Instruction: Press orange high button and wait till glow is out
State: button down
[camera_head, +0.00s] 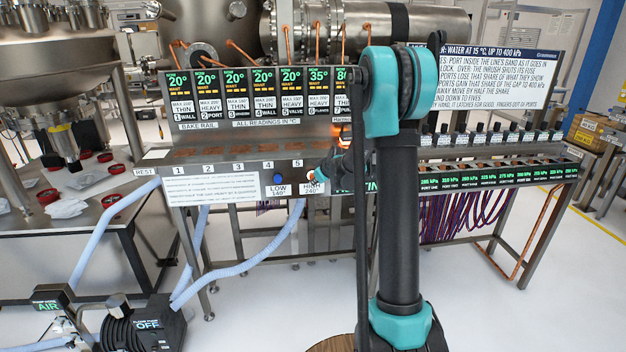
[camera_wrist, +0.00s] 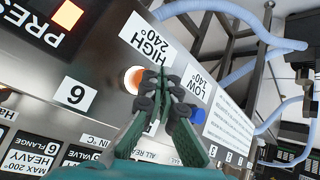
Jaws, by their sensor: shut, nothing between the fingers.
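The orange HIGH 240° button (camera_wrist: 133,79) is on the grey control panel, beside its white HIGH label (camera_wrist: 147,40) in the wrist view. It looks bright, with a pale rim, and is partly covered by my fingertips. My gripper (camera_wrist: 158,80) is shut and empty, its tips at the button's edge; I cannot tell whether they touch or press it. In the head view my gripper (camera_head: 318,176) is at the panel just above the HIGH label (camera_head: 313,188), hiding most of the button. An orange glow (camera_head: 341,133) shows at the bake rail, partly behind my arm.
The blue LOW button (camera_wrist: 198,115) sits beside the HIGH one, with its LOW label (camera_head: 279,190). Temperature displays (camera_head: 236,82) stand above the panel, most reading 20°. A green-lettered display (camera_head: 343,190) is mostly hidden.

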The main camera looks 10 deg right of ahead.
jog(key=shift+s, duration=0.1)
jog(key=shift+s, duration=2.4)
jog(key=s+d+f+m+g+h, duration=0.1)
jog(key=s+d+f+m+g, duration=0.1)
jog(key=s, duration=1.7)
jog(key=s+d+f+m+g+h, duration=0.1)
jog(key=s+m, duration=0.4)
jog(key=s, duration=1.5)
notch_tip(320, 180, down, 2)
jog(key=shift+s+d+f+m+g+h, duration=0.15)
jog(key=shift+s+d+m+g+h, duration=0.25)
jog(key=shift+g, duration=0.5)
